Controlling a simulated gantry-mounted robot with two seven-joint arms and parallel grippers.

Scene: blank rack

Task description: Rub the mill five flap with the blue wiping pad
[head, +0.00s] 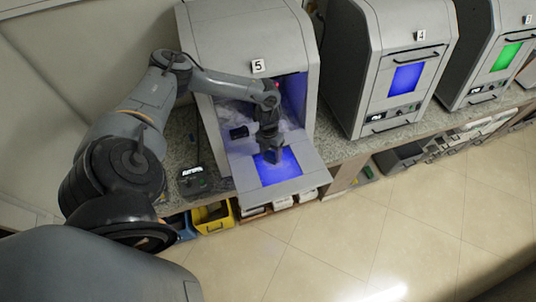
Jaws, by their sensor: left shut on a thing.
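The mill marked 5 (238,42) stands on the counter with its front flap (307,166) folded down and open. The flap has a window that glows blue (289,175). My left gripper (272,159) points down over the window's upper part, very close to the flap. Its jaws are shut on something. The blue wiping pad cannot be told apart from the blue window below the fingers. Whether it touches the flap is unclear. My right gripper is out of view.
The mill's open chamber shows pale dust and a dark cylinder (239,132). Mills 4 (380,40) and 3 (497,38) stand shut to the right. A small dark device (194,181) sits on the counter at left. A yellow bin (212,217) is below. The floor is clear.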

